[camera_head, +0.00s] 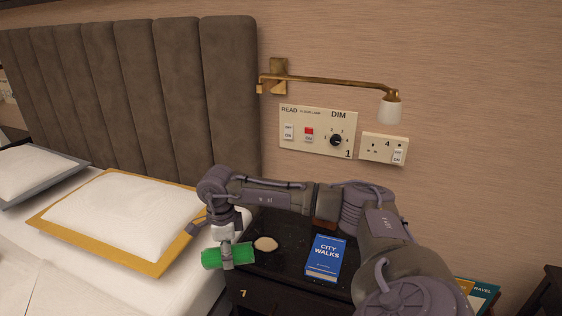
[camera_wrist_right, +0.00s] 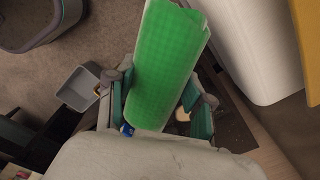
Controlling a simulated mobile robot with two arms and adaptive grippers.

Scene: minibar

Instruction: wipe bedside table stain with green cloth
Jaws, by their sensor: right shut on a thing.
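My right gripper (camera_head: 228,254) is shut on the green cloth (camera_head: 211,258), a rolled, checked bundle. It holds the cloth in front of the left front part of the dark bedside table (camera_head: 289,236), near the bed's edge. In the right wrist view the cloth (camera_wrist_right: 172,55) lies between the two fingers. A pale beige round patch (camera_head: 265,243) shows on the tabletop just right of the cloth; I cannot tell if it is flat or in a dark dish. My left gripper is not in view.
A blue "City Walks" book (camera_head: 325,257) lies right of the patch. My right arm crosses over the table's back. The bed with a white pillow (camera_head: 122,217) is at left. A brass lamp (camera_head: 390,107) and switch panel (camera_head: 318,133) are on the wall.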

